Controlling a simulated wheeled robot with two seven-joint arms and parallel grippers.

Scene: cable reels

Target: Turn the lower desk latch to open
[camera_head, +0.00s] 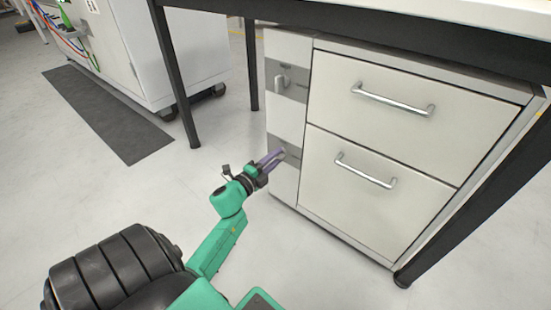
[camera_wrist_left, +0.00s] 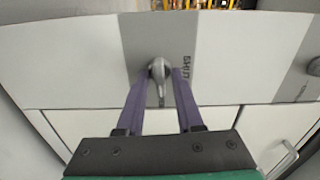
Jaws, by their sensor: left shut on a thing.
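The lower desk latch (camera_wrist_left: 158,72) is a small grey metal lever on a grey plate (camera_wrist_left: 165,45) of the desk's narrow left panel. In the left wrist view, the word "SHUT" shows beside it, and its lever points toward my gripper. My left gripper (camera_head: 279,154) reaches the lower plate in the head view. Its two purple fingers (camera_wrist_left: 160,82) are shut on the latch, one on each side. In the head view, the fingers mostly hide this latch. My right gripper is not in view.
The upper latch (camera_head: 280,82) sits on its own grey plate above. Two white drawers with bar handles (camera_head: 393,100) (camera_head: 365,170) are to the right. Black desk legs (camera_head: 176,80) stand nearby. The floor left of the cabinet is clear, with a dark mat (camera_head: 105,115) farther left.

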